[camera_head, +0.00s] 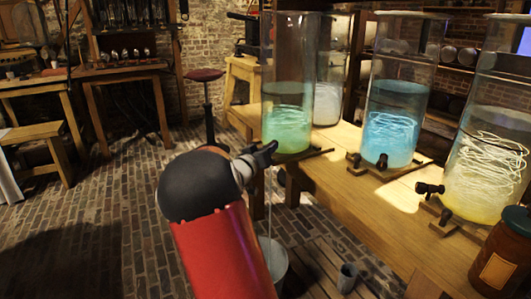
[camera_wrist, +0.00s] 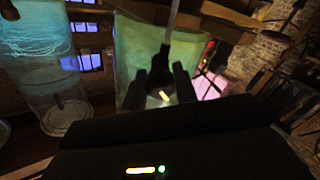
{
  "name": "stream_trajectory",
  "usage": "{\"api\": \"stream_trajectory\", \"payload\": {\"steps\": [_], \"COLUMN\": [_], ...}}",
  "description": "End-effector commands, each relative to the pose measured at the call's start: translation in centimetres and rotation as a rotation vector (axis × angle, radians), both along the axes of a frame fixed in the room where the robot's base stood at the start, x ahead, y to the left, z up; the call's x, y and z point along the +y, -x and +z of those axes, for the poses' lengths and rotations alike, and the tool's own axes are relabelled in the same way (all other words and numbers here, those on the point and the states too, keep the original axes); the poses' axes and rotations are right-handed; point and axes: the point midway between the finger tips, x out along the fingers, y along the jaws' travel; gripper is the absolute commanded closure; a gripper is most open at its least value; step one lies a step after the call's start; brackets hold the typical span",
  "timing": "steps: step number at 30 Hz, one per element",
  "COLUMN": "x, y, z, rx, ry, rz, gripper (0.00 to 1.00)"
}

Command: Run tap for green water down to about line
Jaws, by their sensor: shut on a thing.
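In the wrist view the tap (camera_wrist: 166,62) stands between my gripper's fingers (camera_wrist: 163,85), with the green jar (camera_wrist: 133,60) behind. A thin pale stream (camera_head: 269,205) falls from below the tap towards a grey bucket (camera_head: 277,262) on the floor. My arm hides part of the bucket.
A blue-water jar (camera_head: 394,100) and a yellow-water jar (camera_head: 492,130) stand to the right on the wooden bench (camera_head: 345,190), each with its own tap. A brown lidded jar (camera_head: 503,250) is at the near right. A small metal cup (camera_head: 347,277) stands below. Brick floor is open at left.

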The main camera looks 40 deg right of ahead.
Motion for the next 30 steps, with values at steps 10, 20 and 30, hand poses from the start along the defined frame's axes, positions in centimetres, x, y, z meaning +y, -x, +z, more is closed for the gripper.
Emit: {"api": "stream_trajectory", "payload": {"steps": [10,20,30], "x": [-0.04,-0.02,-0.03], "y": [0.05,0.01,0.01], "z": [-0.58,-0.09,-0.44], "rx": [-0.350,-0.564,-0.639], "ry": [-0.136,-0.221,-0.251], "rz": [0.000,0.000,0.000], "gripper": [0.93,0.93,0.93]}}
